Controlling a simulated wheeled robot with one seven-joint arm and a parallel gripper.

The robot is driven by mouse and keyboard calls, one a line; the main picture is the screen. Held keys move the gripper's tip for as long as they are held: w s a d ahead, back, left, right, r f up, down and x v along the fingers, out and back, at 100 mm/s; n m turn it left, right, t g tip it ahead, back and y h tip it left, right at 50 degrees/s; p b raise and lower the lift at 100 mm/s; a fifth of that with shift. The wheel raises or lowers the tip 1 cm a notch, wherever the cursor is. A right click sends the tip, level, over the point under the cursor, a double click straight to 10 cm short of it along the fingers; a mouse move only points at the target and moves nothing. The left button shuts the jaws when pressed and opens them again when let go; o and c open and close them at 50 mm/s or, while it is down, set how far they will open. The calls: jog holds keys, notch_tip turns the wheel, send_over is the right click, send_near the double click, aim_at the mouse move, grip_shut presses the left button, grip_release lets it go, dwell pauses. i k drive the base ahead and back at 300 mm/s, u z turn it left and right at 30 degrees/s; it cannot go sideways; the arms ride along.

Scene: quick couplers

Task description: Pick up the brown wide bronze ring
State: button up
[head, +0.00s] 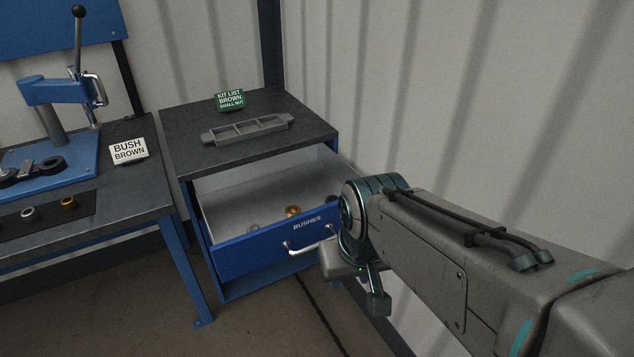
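A small bronze-brown ring (292,211) lies in the open blue drawer (270,240) marked BUSHES, near its front panel. Its width is too small to judge. Another brass-coloured ring (68,202) sits on a dark strip on the left bench. My gripper (362,284) hangs at the end of my arm, just right of the drawer's handle (310,245) and apart from the bronze ring. Its fingertips are not clearly shown, so I cannot tell whether it is open or touches the handle.
A greyish ring (253,229) and a dark piece (331,198) also lie in the drawer. A grey divided tray (248,130) and a green kit sign (230,100) are on the cabinet top. A blue press (50,95) stands on the left bench. A corrugated wall is at right.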

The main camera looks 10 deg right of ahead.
aim_at(291, 208)
jog(key=u, duration=0.2)
jog(key=i, duration=1.25)
jog(key=u, duration=0.25)
